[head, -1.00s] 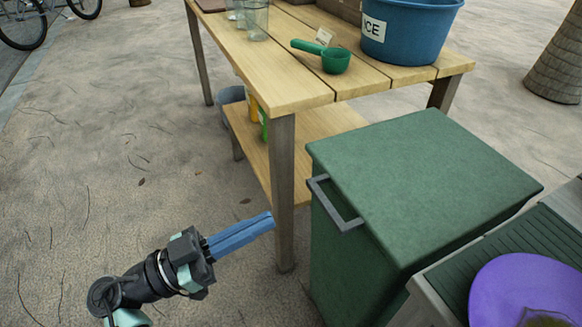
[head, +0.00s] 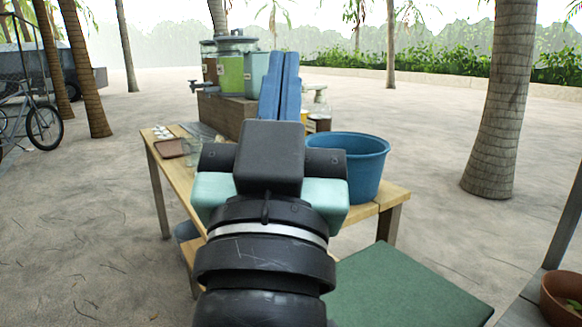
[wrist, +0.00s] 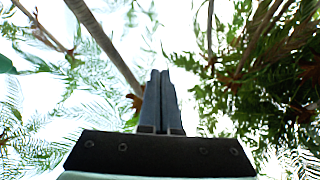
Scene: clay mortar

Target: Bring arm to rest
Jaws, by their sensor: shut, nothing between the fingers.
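My gripper (head: 279,85) stands upright in the middle of the head view, its two blue fingers pointing up and pressed together. It is shut and empty. My wrist and forearm rise in front of the wooden table and hide much of its top. In the wrist view my gripper (wrist: 161,95) is also shut, with only sky and palm crowns beyond the fingertips.
The wooden table (head: 392,197) stands behind my arm, with a blue tub (head: 360,170), drink dispensers (head: 229,72) and a brown tray (head: 168,148) on it. A green box lid (head: 400,290) is at the lower right. A palm trunk (head: 497,110) stands farther right.

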